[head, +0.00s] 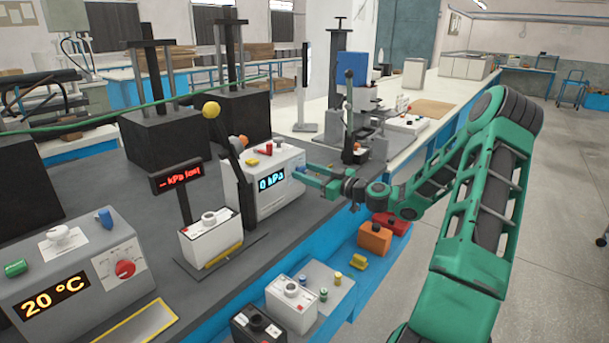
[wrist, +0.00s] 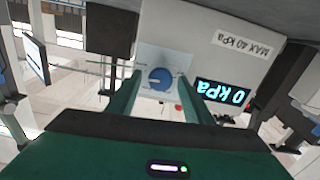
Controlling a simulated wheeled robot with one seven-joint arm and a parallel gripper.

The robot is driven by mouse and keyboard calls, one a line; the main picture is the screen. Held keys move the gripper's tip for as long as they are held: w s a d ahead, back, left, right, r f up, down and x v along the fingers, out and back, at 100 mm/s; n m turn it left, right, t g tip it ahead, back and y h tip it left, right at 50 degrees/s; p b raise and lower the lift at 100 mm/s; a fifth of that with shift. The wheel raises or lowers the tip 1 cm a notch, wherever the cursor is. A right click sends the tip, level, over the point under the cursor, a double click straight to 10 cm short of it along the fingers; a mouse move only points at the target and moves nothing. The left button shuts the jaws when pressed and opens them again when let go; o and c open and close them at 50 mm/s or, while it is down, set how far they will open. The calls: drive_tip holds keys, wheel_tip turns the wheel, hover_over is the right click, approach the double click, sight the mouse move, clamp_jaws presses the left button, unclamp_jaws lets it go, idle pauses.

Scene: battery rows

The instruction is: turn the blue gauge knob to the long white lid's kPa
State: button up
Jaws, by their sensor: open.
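The blue gauge knob (wrist: 160,79) sits on a pale plate on the gauge box's face, with a white mark on it. In the wrist view it appears between the two fingers of my open gripper (wrist: 160,88); I cannot tell whether they touch it. The gauge box (head: 272,201) shows a lit display (wrist: 221,93) reading 0 kPa, upside down in the wrist view. A white-topped unit (head: 210,223) stands under a red sign (head: 177,178) reading "-- kPa lost".
A label (wrist: 242,43) on the gauge face reads MAX 40 kPa. A grey box (head: 75,255) showing 20 °C stands at the left. A yellow-knobbed lever (head: 211,109) rises beside the gauge. White (head: 291,300) and orange (head: 374,238) units sit on the lower shelf.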

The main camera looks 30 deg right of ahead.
drive_tip(key=shift+w, duration=0.15)
drive_tip(key=c, duration=1)
drive_tip(key=shift+m, duration=0.6)
drive_tip(key=o, duration=1)
drive_tip(key=v, duration=1)
drive_tip(key=shift+s, duration=0.35)
drive_tip(key=shift+d, duration=0.1)
